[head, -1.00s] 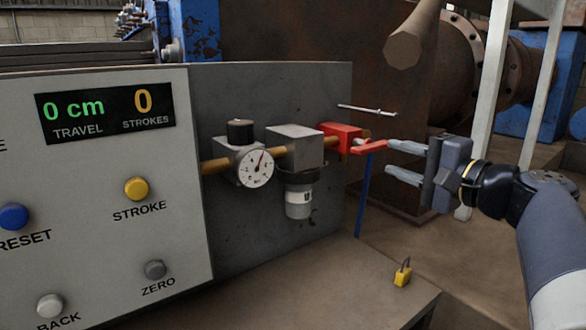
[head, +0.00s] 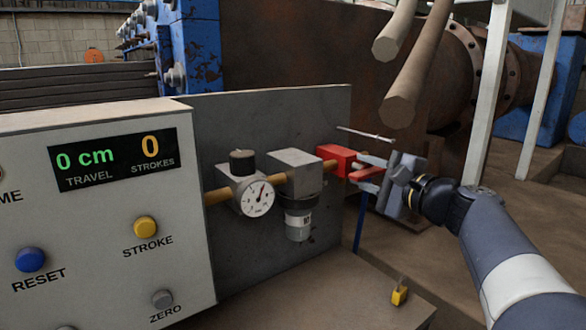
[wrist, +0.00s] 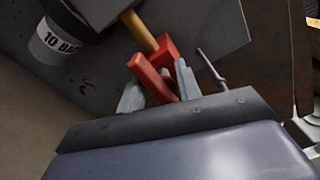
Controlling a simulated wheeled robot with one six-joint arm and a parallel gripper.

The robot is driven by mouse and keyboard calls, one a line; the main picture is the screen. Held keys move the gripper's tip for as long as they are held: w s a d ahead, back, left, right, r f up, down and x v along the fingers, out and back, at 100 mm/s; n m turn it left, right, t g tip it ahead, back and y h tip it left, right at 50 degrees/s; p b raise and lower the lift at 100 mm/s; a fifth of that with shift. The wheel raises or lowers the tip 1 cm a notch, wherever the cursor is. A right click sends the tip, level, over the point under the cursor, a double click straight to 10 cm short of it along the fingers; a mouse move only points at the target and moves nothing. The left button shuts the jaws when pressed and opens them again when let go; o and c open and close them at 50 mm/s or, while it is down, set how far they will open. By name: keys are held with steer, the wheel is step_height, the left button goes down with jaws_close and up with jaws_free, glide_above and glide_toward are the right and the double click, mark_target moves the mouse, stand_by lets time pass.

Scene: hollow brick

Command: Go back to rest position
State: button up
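My gripper (head: 366,168) is at the red valve (head: 341,160) on the right end of the brass pipe. Its two grey fingers are apart. The valve's red lever (head: 368,173) lies by the fingertips in the head view. In the wrist view the red lever (wrist: 151,78) runs between the fingers of my gripper (wrist: 158,84), with a gap showing on the right side. Whether a finger touches the lever I cannot tell.
A grey panel carries a pressure gauge (head: 257,198) and a filter bowl (head: 298,222) left of the valve. A control box (head: 100,215) with buttons stands further left. A yellow padlock (head: 399,293) sits on the bench (head: 340,300). A thin metal rod (head: 366,134) is above the valve.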

steer(key=shift+r+m+p, duration=0.15)
steer(key=shift+m+p, duration=0.75)
steer(key=shift+p, duration=0.3)
